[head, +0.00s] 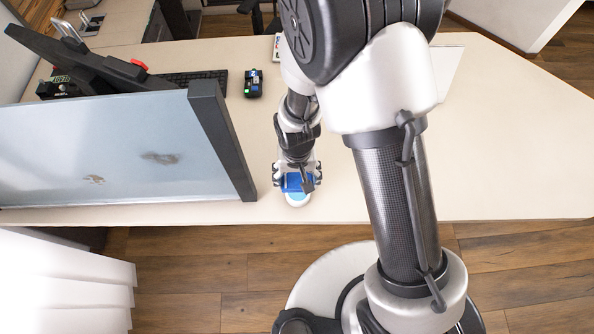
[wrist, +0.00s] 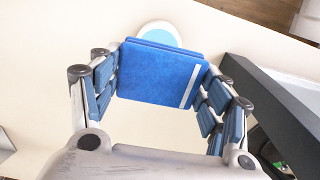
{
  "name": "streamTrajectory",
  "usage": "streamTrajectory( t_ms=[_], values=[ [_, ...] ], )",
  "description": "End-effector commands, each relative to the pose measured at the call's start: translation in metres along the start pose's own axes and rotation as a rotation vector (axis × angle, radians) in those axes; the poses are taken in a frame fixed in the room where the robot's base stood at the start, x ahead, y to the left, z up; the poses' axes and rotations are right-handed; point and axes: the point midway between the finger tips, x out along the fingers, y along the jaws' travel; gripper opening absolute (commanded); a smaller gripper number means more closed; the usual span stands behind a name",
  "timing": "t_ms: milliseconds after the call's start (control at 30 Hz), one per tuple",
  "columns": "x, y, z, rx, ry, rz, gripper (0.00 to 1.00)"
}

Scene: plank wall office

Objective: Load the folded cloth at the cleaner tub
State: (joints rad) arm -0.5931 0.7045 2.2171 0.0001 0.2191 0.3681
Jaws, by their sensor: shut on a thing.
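The folded cloth (wrist: 158,78) is a flat blue pad with a pale stripe near one edge. My gripper (wrist: 163,84) is shut on it, with a finger at each side. In the head view my gripper (head: 296,178) holds the cloth (head: 292,183) over the desk near its front edge. The cleaner tub (head: 297,200) is round and white with a light blue top. In the wrist view the tub (wrist: 160,31) shows just beyond the cloth, which covers part of it. I cannot tell whether cloth and tub touch.
A grey panel (head: 110,150) with a dark post (head: 222,140) stands close on the left. A small dark device with a green light (head: 253,83) and a keyboard (head: 196,80) lie farther back. The desk (head: 510,150) is clear on the right.

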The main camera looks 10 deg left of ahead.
Motion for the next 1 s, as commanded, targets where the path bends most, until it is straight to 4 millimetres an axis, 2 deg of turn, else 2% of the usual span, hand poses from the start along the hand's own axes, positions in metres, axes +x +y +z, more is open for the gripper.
streamTrajectory(
  t_ms=[600,1000],
  values=[
    [0.055,0.000,0.000,-0.001,-0.001,0.000,0.51],
    [0.058,0.000,0.000,-0.001,0.000,0.000,0.51]
  ],
)
